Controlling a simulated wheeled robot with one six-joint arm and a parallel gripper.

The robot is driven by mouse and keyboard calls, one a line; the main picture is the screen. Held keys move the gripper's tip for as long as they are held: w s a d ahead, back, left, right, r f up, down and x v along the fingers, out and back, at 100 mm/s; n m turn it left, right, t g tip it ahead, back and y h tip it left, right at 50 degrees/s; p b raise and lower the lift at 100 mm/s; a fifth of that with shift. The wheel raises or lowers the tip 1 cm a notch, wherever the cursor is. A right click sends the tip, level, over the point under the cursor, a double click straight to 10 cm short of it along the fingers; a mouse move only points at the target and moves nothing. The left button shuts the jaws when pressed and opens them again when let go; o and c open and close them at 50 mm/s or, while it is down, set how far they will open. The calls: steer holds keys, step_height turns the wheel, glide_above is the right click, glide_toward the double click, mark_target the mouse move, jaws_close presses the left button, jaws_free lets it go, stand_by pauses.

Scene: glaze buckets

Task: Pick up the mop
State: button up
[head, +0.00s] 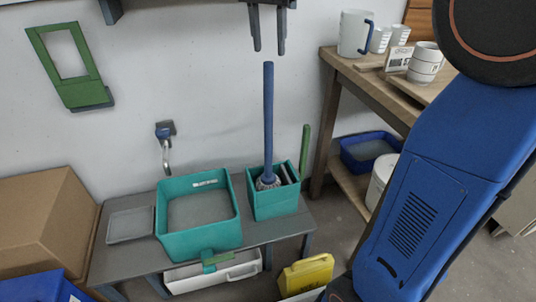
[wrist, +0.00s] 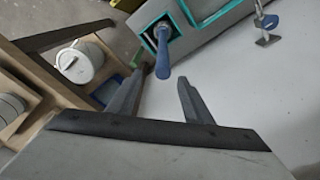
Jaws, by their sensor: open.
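The mop has a straight blue handle (head: 268,120) and a grey-white head. It stands nearly upright in a small square teal bucket (head: 273,206), with its head partly hidden inside. My gripper (head: 269,50) is open and empty, its fingers pointing down just above the top end of the handle. In the wrist view the mop handle (wrist: 163,58) has its blue end in the gap between the two fingertips of my gripper (wrist: 161,78). I cannot tell whether the fingers reach down to the handle's end.
A wide teal basin (head: 198,245) and a grey tray (head: 130,224) share the low grey bench (head: 262,232) with the bucket. A wooden table with mugs (head: 356,32) and bowls (head: 426,62) stands to the right. A cardboard box (head: 45,222) is at the left. A faucet (head: 166,145) juts from the wall.

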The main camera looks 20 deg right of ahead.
mark_target(270, 63)
steer(key=f, duration=0.7)
steer(key=shift+w+d, duration=0.3)
steer(key=shift+w+f, duration=0.2)
steer(key=shift+f, duration=1.1)
steer(key=shift+w+f, duration=0.2)
steer(key=shift+f, duration=1.1)
jaws_close()
